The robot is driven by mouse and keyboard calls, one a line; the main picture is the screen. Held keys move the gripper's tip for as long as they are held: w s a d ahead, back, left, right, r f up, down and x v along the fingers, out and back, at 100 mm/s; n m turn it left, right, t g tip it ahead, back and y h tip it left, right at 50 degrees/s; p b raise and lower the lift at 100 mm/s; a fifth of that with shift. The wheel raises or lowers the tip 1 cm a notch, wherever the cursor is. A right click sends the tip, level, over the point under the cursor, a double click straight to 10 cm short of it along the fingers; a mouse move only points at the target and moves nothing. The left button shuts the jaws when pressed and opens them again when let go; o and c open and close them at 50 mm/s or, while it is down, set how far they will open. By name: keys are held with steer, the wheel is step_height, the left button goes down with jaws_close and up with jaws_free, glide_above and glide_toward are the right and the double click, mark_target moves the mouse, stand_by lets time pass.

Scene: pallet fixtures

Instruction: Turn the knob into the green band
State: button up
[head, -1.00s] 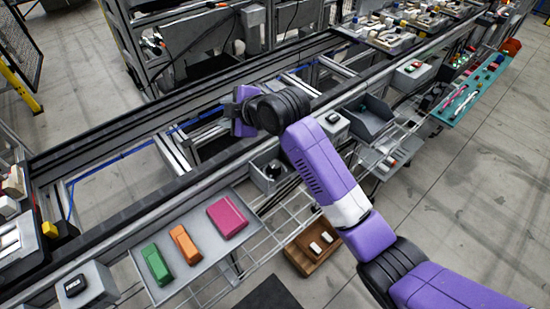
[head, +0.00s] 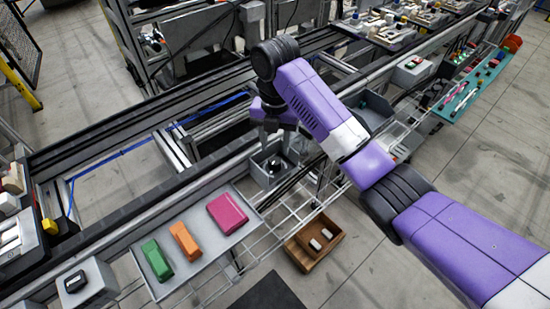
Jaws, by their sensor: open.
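A dark round knob (head: 274,165) sits in a grey box (head: 259,177) on the near side of the rail, right of the tray. A green band cannot be made out on it at this size. My gripper (head: 276,138) points down just above the knob, with its jaws open and nothing seen between them. Whether the fingertips touch the knob cannot be told; the gripper partly covers the box's far side.
A grey tray (head: 215,262) with green, orange and pink blocks lies left of the box. A brown bin (head: 300,258) with small white items is below. Another grey box (head: 100,283) with a dark top piece stands at lower left. Dark rails (head: 120,140) run behind.

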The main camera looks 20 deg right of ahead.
mark_target(275, 161)
step_height(275, 161, down, 6)
steer(key=shift+r+p, duration=0.1)
steer(key=shift+p, duration=0.25)
steer(key=shift+c, duration=0.2)
jaws_close()
